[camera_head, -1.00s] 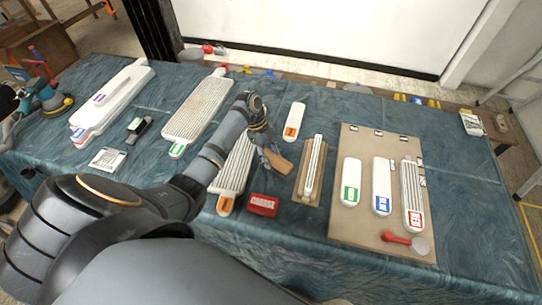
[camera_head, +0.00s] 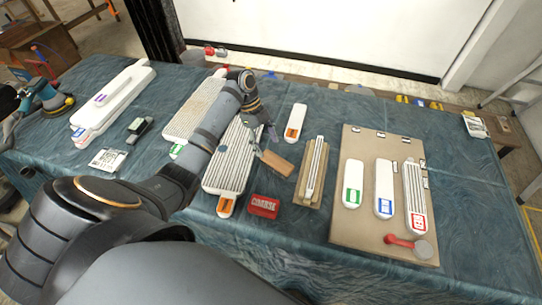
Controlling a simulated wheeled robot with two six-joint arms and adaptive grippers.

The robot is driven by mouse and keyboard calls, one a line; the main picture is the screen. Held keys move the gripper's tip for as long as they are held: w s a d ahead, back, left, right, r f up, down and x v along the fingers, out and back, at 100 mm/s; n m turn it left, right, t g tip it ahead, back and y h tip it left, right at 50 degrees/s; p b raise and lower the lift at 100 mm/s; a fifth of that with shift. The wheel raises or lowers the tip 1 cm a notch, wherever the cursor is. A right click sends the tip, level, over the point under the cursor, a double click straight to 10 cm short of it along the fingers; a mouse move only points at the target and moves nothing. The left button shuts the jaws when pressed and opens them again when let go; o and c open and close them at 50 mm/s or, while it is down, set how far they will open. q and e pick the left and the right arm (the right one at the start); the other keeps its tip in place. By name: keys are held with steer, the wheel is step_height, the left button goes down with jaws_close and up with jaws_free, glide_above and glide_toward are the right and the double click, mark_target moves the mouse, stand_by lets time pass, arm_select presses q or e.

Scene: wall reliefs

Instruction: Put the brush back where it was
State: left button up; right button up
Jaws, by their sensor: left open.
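A small brown wooden block (camera_head: 277,163), which looks like the brush, lies on the blue-green cloth between a ribbed white panel with an orange label (camera_head: 232,165) and a narrow ribbed strip on a wooden board (camera_head: 315,170). Its bristles cannot be made out. My left gripper (camera_head: 265,143) is open, just behind the block's left end, with its fingers apart. Whether a finger still touches the block cannot be told. My left arm hides part of the ribbed panels. My right gripper is not in view.
A red block marked COARSE (camera_head: 263,206) lies in front. A brown board (camera_head: 375,232) at right bears labelled white pieces and a red-handled tool (camera_head: 409,245). A white piece with an orange label (camera_head: 296,122) lies behind. Cloth to the right is clear.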

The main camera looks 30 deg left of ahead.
arm_select(q)
steer(key=v, duration=0.5)
steer(key=shift+r, duration=0.15)
